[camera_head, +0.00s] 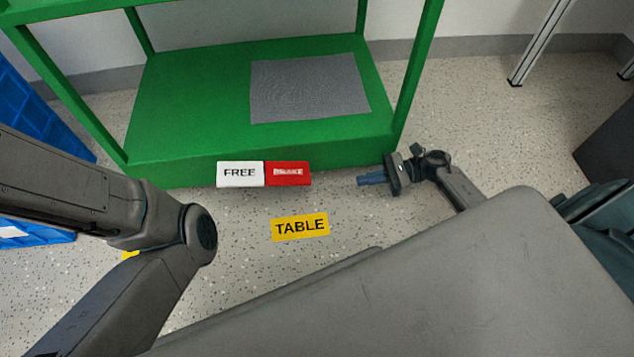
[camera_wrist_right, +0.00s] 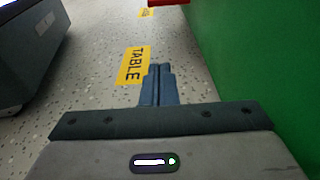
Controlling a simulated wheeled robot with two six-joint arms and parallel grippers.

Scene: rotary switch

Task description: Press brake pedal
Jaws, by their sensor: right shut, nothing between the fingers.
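The brake pedal (camera_head: 288,173) is a red block on the front lower edge of the green table frame (camera_head: 180,100). Joined to its left is a white pedal (camera_head: 240,173) marked FREE. My right gripper (camera_head: 362,180) is shut and empty, to the right of the red pedal and apart from it, with its fingers pointing left. In the right wrist view its blue fingers (camera_wrist_right: 158,84) are together, over the floor beside the green frame (camera_wrist_right: 250,60). My left arm crosses the left of the head view, but its gripper is out of view.
A yellow TABLE label (camera_head: 300,226) lies on the speckled floor in front of the pedals. A grey mat (camera_head: 310,88) lies on the green shelf. Blue crates (camera_head: 35,110) stand at the left. The floor between my right gripper and the pedals is clear.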

